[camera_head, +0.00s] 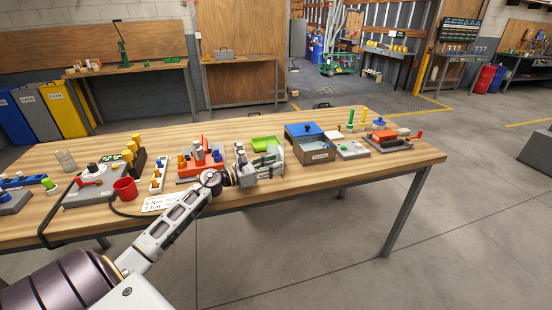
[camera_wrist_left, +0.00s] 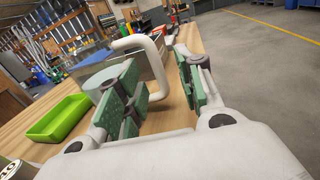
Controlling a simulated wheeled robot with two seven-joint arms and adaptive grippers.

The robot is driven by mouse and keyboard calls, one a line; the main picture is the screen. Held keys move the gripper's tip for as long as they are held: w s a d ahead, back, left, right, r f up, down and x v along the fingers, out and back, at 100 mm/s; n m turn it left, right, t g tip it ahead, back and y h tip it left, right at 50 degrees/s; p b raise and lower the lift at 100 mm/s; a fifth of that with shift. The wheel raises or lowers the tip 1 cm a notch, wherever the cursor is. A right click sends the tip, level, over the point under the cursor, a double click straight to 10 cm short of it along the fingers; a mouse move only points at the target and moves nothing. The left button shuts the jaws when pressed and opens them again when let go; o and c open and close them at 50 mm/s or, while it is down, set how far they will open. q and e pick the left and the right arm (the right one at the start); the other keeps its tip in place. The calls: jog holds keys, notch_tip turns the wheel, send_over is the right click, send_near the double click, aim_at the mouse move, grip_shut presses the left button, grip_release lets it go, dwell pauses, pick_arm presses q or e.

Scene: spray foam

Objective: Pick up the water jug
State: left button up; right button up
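The water jug (camera_head: 276,154) stands on the wooden workbench, partly hidden by my left gripper (camera_head: 262,169). In the left wrist view its pale, curved handle (camera_wrist_left: 158,62) rises between the two green-padded fingers of my left gripper (camera_wrist_left: 158,88). A gap shows between the handle and the right finger; contact on the left side cannot be told. The jug's grey body (camera_wrist_left: 105,76) shows behind the left finger. The left gripper is open around the handle. My right gripper is in neither view.
A green tray (camera_head: 266,143) lies behind the jug. An open box (camera_head: 318,156) with a blue lid (camera_head: 305,130) stands close to its right.

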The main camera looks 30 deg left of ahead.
pick_arm(q)
jog(key=shift+x, duration=2.05)
jog(key=shift+a, duration=0.15)
jog(key=shift+f, duration=0.1)
grip_shut()
